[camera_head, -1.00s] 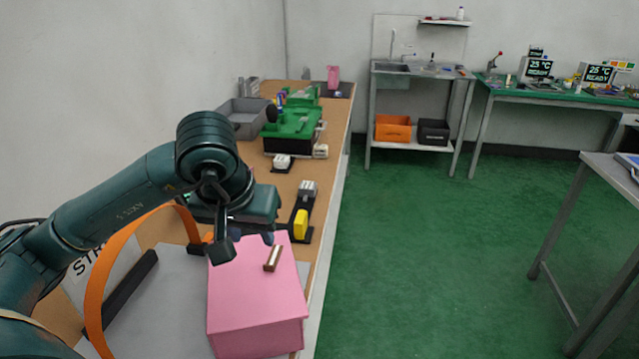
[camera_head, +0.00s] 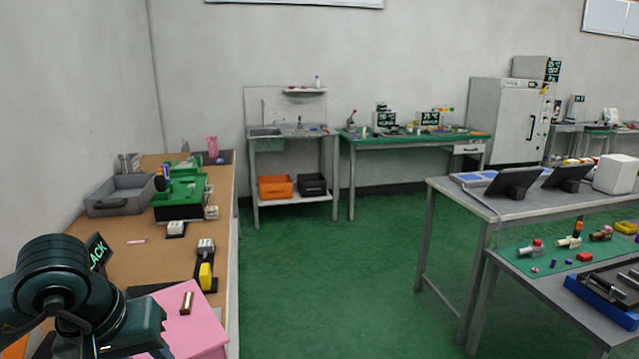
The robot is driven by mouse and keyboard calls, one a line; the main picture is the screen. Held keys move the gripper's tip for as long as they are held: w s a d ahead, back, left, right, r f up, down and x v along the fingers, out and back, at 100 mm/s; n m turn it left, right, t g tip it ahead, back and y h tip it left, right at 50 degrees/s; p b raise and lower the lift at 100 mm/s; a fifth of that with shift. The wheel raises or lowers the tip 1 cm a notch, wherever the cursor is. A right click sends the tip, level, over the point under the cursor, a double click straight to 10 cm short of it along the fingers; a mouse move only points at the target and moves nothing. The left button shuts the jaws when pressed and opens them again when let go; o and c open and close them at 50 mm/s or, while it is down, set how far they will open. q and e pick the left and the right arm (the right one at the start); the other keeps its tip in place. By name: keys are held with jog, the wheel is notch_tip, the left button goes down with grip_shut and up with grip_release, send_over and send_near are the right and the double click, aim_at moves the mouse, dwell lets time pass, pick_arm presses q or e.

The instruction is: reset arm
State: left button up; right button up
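My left arm comes in at the lower left corner, with my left gripper (camera_head: 118,325) low beside the pink box (camera_head: 202,335). Its fingertips are hidden or cut off, so I cannot tell whether it is open or shut, or whether it touches the box. A short brown bar (camera_head: 187,302) stands on top of the pink box, apart from the visible gripper body. My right gripper is not in view.
The brown bench (camera_head: 140,255) on the left holds a grey tray (camera_head: 122,196), a green fixture (camera_head: 180,192) and a yellow block (camera_head: 205,276). A grey table (camera_head: 480,200) stands at right. The green floor (camera_head: 320,290) between them is clear.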

pick_arm(q)
jog(key=s+d+r+n+g+h+p, duration=0.1)
jog(key=s+d+n+g+h, duration=0.15)
jog(key=d+n+h, duration=0.5)
jog(key=s+d+r+n+g+h, duration=0.15)
jog(key=s+d+n+h, duration=0.3)
jog(key=d+h, duration=0.65)
jog(key=w+a+n+t, duration=0.1)
jog(key=w+n+t, duration=0.2)
jog(key=n+t, duration=0.55)
jog(key=w+n+t, duration=0.3)
jog(key=n+t, duration=0.1)
jog(key=n, duration=0.9)
jog(key=w+a+f+n+t+y+p, duration=0.1)
jog(key=a+f+n+t+y, duration=0.2)
jog(key=n, duration=0.5)
jog(key=w+a+f+n+t+y, duration=0.1)
jog(key=a+f+n+t+y, duration=0.2)
jog(key=n+y, duration=0.4)
jog(key=s+a+f+n+g+y, duration=0.1)
jog(key=s+f+n+g+y, duration=0.2)
jog(key=f+n, duration=0.5)
jog(key=s+a+f+n+g+y, duration=0.1)
jog(key=s+f+n+g+y, duration=0.2)
jog(key=s+f+n, duration=0.4)
notch_tip(320, 180, down, 7)
jog(key=shift+a+f+n+g+p, duration=0.15)
jog(key=shift+n+g+p, duration=0.15)
jog(key=shift+n+g, duration=0.75)
